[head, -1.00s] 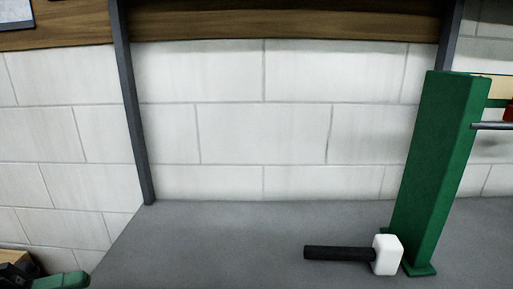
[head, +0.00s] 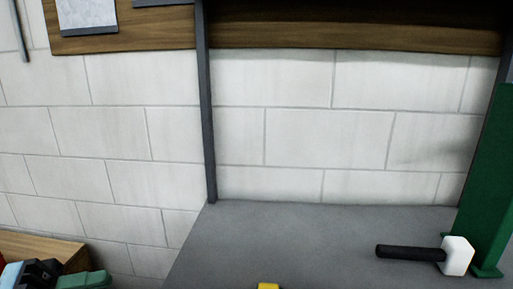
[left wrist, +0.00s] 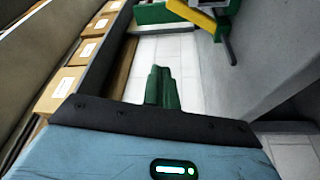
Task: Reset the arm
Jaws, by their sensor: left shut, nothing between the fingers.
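My left gripper (head: 85,280) shows at the lower left corner of the head view, beside the left end of the grey bench. In the left wrist view its two green fingers (left wrist: 162,88) are together, with nothing between them. The fingers are over open floor in that view. My right gripper is in neither view.
A black-handled mallet with a white head (head: 457,256) lies on the grey bench (head: 300,230), beside a green post (head: 490,190). A yellow thing (head: 268,286) is cut off at the bottom edge. Cardboard boxes (left wrist: 70,80) line a shelf at left. The bench middle is clear.

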